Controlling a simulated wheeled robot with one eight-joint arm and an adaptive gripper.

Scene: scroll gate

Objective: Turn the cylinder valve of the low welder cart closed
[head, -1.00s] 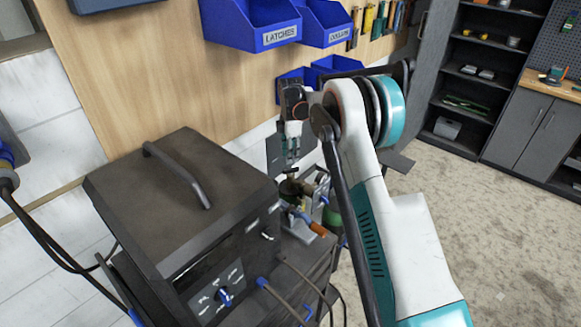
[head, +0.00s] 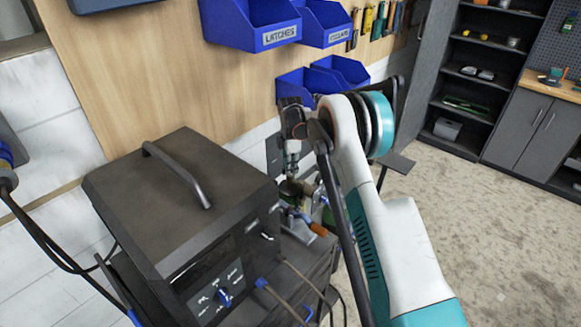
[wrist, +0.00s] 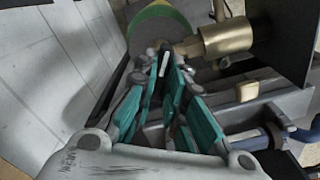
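The low welder cart (head: 185,195) stands at the left in the head view, a dark box with a top handle. Behind its right side are a brass valve fitting (wrist: 228,38) and the green cylinder (wrist: 160,18). A round grey-brown valve handwheel (head: 292,188) sits just under my gripper (head: 291,176) in the head view. In the wrist view my gripper (wrist: 165,66) has its teal fingers converging close to the fitting, with a small pale piece between the tips. The fingers hide much of the valve, and I cannot tell whether they grip it.
Blue wall bins (head: 255,25) hang above and behind my gripper. An orange-ended hose fitting (head: 317,229) is close below right of the valve. Cables (head: 300,290) hang at the cart's front. The floor (head: 480,230) at the right is clear.

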